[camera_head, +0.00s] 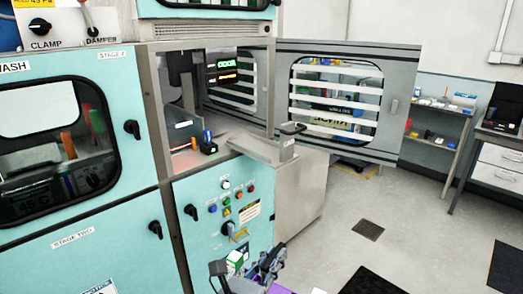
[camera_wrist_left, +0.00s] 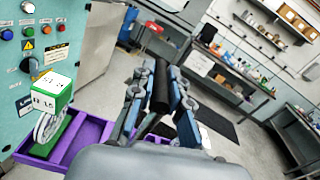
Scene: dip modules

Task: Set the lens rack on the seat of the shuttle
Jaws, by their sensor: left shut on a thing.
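My left gripper (camera_head: 262,264) is low in front of the teal machine in the head view. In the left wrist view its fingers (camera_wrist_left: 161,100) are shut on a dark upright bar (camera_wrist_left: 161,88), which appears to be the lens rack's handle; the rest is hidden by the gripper. A grey metal ledge (camera_head: 252,149) juts from the machine's open chamber, with a dark-topped grey post (camera_head: 288,140) at its outer end. This looks like the shuttle; its seat cannot be made out clearly. My right gripper is not in view.
The chamber door (camera_head: 403,90) stands open to the right. A control panel (camera_head: 222,215) is below the chamber. A purple tray (camera_wrist_left: 92,132) lies beside my left gripper, with a green-and-white box (camera_wrist_left: 50,92) and a white wheel at it. Floor to the right is mostly clear.

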